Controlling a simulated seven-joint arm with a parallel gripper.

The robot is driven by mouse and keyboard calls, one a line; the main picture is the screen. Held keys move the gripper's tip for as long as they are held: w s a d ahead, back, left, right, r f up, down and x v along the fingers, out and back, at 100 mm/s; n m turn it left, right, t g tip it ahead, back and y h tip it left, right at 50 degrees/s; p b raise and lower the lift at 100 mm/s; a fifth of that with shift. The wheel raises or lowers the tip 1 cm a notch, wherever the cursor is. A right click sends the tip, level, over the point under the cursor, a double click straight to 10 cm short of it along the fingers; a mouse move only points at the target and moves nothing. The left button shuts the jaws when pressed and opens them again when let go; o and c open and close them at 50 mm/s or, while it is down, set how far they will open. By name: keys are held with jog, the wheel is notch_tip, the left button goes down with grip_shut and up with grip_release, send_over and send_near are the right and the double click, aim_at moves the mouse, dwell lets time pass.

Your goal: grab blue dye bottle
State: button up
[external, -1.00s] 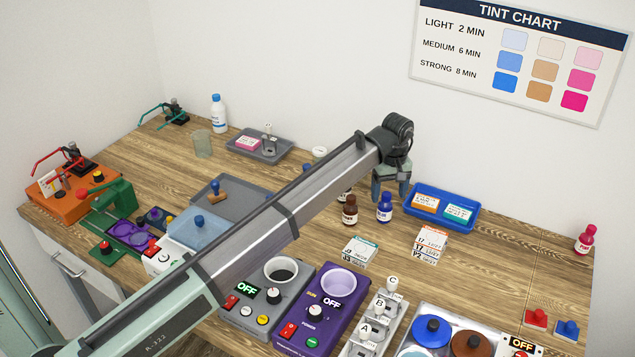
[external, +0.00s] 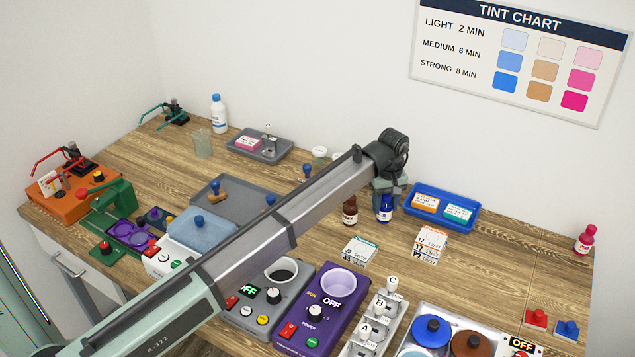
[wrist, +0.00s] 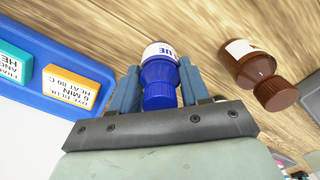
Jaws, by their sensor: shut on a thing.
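The blue dye bottle (external: 384,211) stands on the wooden table, with a blue cap and a white label. In the wrist view the blue dye bottle (wrist: 159,82) sits between the two fingers. My gripper (external: 387,198) is lowered over it from above, and the wrist view shows my gripper (wrist: 160,88) shut on the bottle near its cap. My arm's end covers the upper part of the bottle in the external view. I cannot see it clear of the table.
A brown bottle (external: 350,213) stands close to the left of the blue one. A blue tray (external: 470,227) with orange and teal labelled boxes lies just right. White cards (external: 361,252) lie in front. A red bottle (external: 585,239) stands far right.

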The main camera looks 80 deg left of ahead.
jog(key=c, duration=0.5)
